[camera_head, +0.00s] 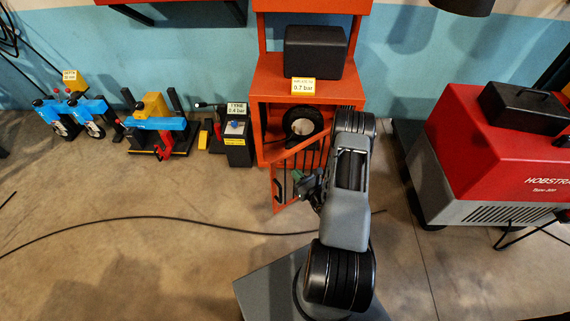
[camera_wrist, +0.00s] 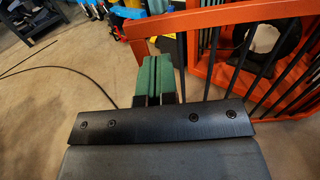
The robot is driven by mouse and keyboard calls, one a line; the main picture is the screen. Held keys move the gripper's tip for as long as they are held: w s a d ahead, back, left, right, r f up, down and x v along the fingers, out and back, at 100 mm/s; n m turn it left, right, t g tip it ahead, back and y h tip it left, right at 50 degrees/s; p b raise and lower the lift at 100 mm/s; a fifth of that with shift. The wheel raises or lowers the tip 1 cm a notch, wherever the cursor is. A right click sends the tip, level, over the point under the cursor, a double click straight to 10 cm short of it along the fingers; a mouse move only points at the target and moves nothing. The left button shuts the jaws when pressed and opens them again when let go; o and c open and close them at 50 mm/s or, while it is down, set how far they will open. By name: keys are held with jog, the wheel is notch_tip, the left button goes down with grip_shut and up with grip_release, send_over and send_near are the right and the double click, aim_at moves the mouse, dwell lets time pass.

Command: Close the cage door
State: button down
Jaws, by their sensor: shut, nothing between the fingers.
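The cage (camera_head: 259,135) is the orange lower part of a tall orange stand. Its orange door (camera_head: 277,190) with black bars stands open, swung outward toward me. The door's free edge is at the left; its right side is hidden behind my arm. In the wrist view the door's orange rail (camera_wrist: 150,28) and dark bars fill the upper right. My gripper (camera_head: 300,184) is at the door's near side, close to the bars. Its green fingers (camera_wrist: 152,68) are shut and empty beside the bars; I cannot tell whether they touch.
A black round part (camera_head: 302,123) with a pale centre sits inside the cage. A black box (camera_head: 315,52) stands on top. Blue and black tools (camera_head: 158,124) line the wall at left; a red machine (camera_head: 497,140) stands right. A cable (camera_head: 160,218) crosses the open floor.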

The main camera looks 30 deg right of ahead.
aim_at(281, 158)
jog(key=w, duration=0.2)
jog(key=w+a, duration=0.1)
jog(key=w, duration=0.2)
jog(key=w+b, duration=0.1)
jog(key=w, duration=0.1)
jog(key=shift+w+a, duration=0.25)
